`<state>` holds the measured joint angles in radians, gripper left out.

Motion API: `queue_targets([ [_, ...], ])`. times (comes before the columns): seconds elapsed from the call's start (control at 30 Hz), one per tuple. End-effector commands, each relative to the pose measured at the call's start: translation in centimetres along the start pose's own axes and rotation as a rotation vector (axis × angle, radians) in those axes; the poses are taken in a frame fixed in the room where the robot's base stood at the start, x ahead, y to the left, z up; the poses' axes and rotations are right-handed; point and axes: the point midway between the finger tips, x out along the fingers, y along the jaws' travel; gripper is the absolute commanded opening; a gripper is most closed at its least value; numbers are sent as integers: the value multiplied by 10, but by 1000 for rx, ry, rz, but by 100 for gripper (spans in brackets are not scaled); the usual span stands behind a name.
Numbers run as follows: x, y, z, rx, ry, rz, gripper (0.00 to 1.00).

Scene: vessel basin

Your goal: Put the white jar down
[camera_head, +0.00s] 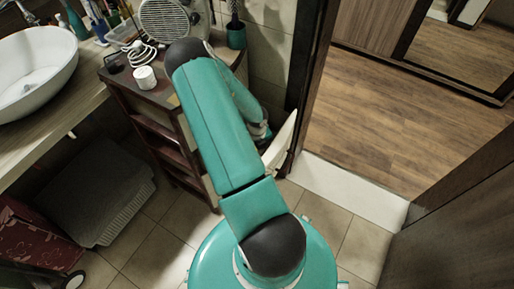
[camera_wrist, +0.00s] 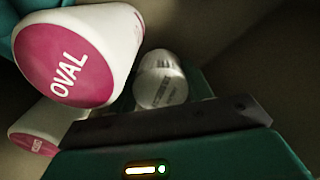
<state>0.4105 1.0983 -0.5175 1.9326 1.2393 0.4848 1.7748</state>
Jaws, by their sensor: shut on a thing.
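In the wrist view, a small white jar (camera_wrist: 160,82) with a barcode label sits just beyond the dark bar of my gripper (camera_wrist: 165,110). My gripper is shut on it; its fingertips and the exact contact are not clear. A larger white rounded thing (camera_wrist: 120,50) with a magenta face reading OVAL is close by at the upper left. In the head view my gripper and the held jar are hidden behind my teal arm. Another small white jar-like thing (camera_head: 144,77) stands on the cabinet top.
The dark wooden cabinet (camera_head: 165,96) also holds a small heater (camera_head: 164,20) and a coiled white cord (camera_head: 139,53). A white basin (camera_head: 35,73) is at the left. A green pot (camera_head: 236,36) stands behind. A doorway opens onto wooden floor (camera_head: 390,115) at the right.

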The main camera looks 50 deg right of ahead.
Motion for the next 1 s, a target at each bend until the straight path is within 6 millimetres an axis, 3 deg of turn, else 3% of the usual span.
queue_targets([
  [0.23,4,0,0,0,-1,0,23],
  [0.27,4,0,0,-1,-1,0,56],
  [0.33,4,0,0,-1,-1,0,70],
  [0.37,4,0,0,-1,-1,0,72],
  [0.73,-2,0,0,-2,-1,-1,72],
  [0.87,-20,0,2,-3,-4,-1,72],
  [1.0,-50,1,2,-3,-5,-2,72],
])
